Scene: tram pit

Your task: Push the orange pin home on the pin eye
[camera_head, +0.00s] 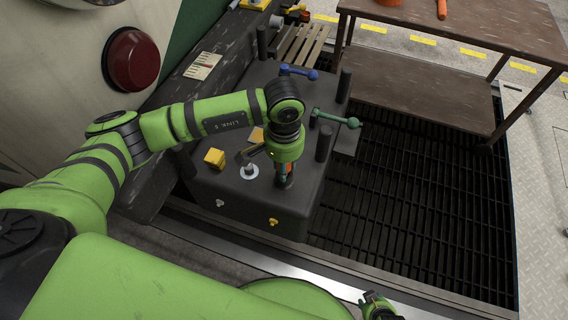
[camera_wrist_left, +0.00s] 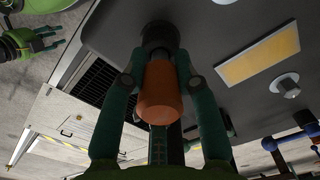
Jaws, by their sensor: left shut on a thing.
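The orange pin (camera_wrist_left: 160,95) is between the two dark green fingers of my left gripper (camera_wrist_left: 158,82) in the left wrist view. The gripper is shut on it. The pin's far end meets a dark round part (camera_wrist_left: 158,38), which looks like the pin eye; how deep the pin sits in it is hidden. In the head view, my left gripper (camera_head: 284,178) points down over the front of the dark block, with a bit of orange showing at its fingers. My right gripper (camera_head: 378,306) is at the bottom edge; its finger opening is unclear. It also shows in the left wrist view (camera_wrist_left: 34,42).
The dark block (camera_head: 245,205) carries a blue lever (camera_head: 300,72), a green lever (camera_head: 335,120), a yellow cube (camera_head: 215,158) and a white disc with a post (camera_head: 249,171). Black posts stand around it. A brown table (camera_head: 460,30) is at back right, above dark grating (camera_head: 410,190).

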